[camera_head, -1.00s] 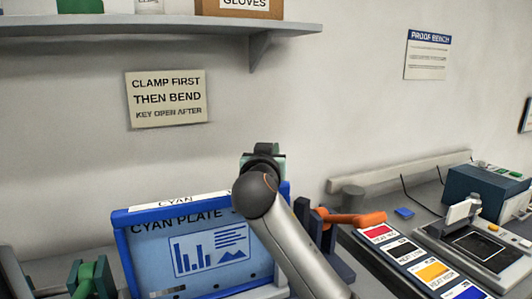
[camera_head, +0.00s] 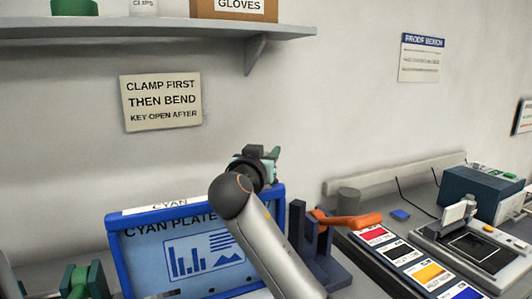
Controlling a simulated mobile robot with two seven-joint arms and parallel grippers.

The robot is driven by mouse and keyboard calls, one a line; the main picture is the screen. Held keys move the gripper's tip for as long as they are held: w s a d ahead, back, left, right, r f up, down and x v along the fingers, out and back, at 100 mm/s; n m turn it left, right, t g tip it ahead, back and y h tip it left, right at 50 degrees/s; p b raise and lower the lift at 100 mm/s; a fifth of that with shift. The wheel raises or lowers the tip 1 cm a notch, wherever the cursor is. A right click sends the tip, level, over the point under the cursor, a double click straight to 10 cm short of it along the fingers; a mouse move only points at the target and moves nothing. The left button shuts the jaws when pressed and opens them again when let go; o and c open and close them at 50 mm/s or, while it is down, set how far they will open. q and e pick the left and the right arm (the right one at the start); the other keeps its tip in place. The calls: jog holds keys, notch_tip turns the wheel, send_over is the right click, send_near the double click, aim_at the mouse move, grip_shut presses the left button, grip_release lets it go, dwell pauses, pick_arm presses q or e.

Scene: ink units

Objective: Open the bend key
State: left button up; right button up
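My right gripper (camera_head: 265,162) is in the middle of the view, above the top right corner of the blue-framed cyan plate (camera_head: 185,250). Its wrist and forearm hide much of it, so whether the fingers are open or shut does not show. An orange lever (camera_head: 350,220) on a dark blue bracket (camera_head: 318,262) stands right of the plate, apart from the gripper. A green lever-like part (camera_head: 78,282) sits between dark blocks at the lower left. Which of these is the bend key, I cannot tell. My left gripper is not visible.
A wall sign (camera_head: 162,101) reads "clamp first then bend, key open after". A shelf (camera_head: 150,28) with a gloves box (camera_head: 233,8) hangs above. Colour swatches (camera_head: 405,255) and a bench device (camera_head: 475,248) lie at the right. The air before the wall is free.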

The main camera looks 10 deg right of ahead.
jog(key=shift+o, duration=0.8)
pick_arm(q)
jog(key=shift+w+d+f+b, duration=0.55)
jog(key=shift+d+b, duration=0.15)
jog(key=shift+b, duration=0.5)
pick_arm(e)
jog(key=v, duration=1.2)
jog(key=shift+s, duration=0.25)
